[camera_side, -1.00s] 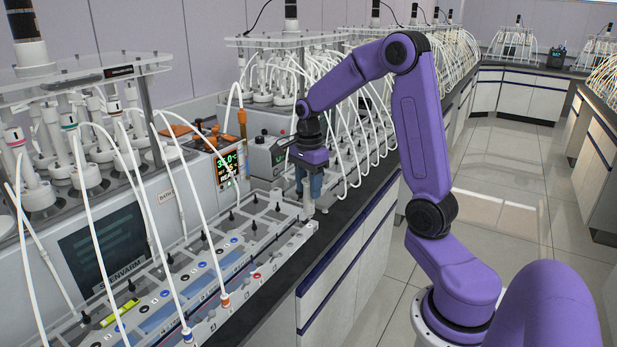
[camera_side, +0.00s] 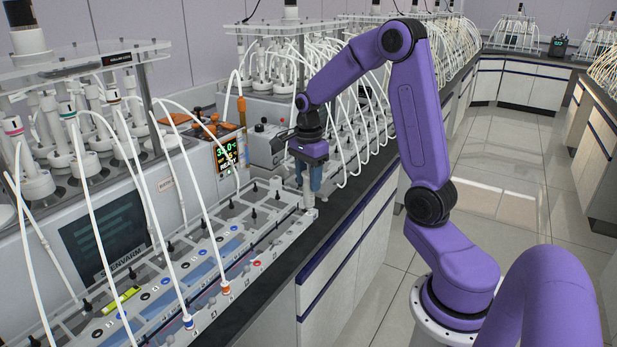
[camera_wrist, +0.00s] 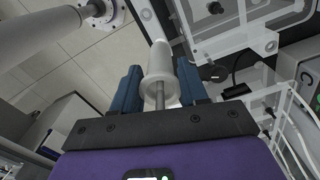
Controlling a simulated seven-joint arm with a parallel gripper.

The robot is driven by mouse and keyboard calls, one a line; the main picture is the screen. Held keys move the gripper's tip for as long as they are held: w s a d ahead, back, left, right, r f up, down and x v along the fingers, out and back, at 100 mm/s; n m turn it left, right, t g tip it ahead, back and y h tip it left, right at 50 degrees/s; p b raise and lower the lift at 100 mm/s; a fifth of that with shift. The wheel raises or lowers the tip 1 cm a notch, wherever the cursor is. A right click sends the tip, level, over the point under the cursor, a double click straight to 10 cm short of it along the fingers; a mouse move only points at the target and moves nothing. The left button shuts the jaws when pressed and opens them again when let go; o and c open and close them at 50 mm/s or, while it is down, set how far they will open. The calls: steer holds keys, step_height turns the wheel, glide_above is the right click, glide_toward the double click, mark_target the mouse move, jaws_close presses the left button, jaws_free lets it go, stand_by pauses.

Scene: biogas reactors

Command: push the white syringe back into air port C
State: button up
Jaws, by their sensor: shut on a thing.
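My gripper (camera_side: 308,184) hangs pointing down over the near right corner of the white rack panel (camera_side: 272,243). Its two blue fingers are shut on the white syringe (camera_wrist: 160,62), one finger on each side, as the wrist view shows. In that view the syringe's thin grey rod runs back toward my palm. In the side view the syringe's lower end stands between the fingers and the panel corner. I cannot tell whether its tip is in a port.
White tubes run to an orange fitting (camera_side: 225,287) and a blue fitting (camera_side: 188,322) on the panel. A grey box with an orange-framed display (camera_side: 229,155) stands behind. Many tubes crowd the bench behind my gripper. The aisle floor (camera_side: 500,150) at right is clear.

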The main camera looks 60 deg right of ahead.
steer(key=shift+f, duration=0.9)
stand_by(1.9)
steer(key=o, duration=1.2)
steer(key=shift+c, duration=0.2)
step_height(320, 180, up, 18)
steer(key=shift+f, duration=0.25)
